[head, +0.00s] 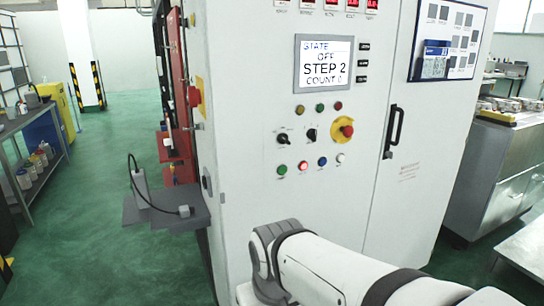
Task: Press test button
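A tall light-grey control cabinet (250,90) fills the middle of the head view. Its screen (323,63) reads STATE OFF, STEP 2, COUNT 0. Below are three small lamps or buttons, two black rotary switches and a red emergency stop (347,131) on a yellow ring. The lowest row has a green button (282,170), a red button (303,166), a blue button (322,161) and a white button (340,158). Their labels are too small to read, so I cannot tell which is the test button. My white arm crosses the lower right; my gripper is not visible.
A grey ledge (185,216) with a small upright block and cable stands out at the cabinet's left. A black door handle (393,130) is right of the buttons. A metal cabinet (500,170) stands at right, a shelf (35,150) at left. Green floor lies open between.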

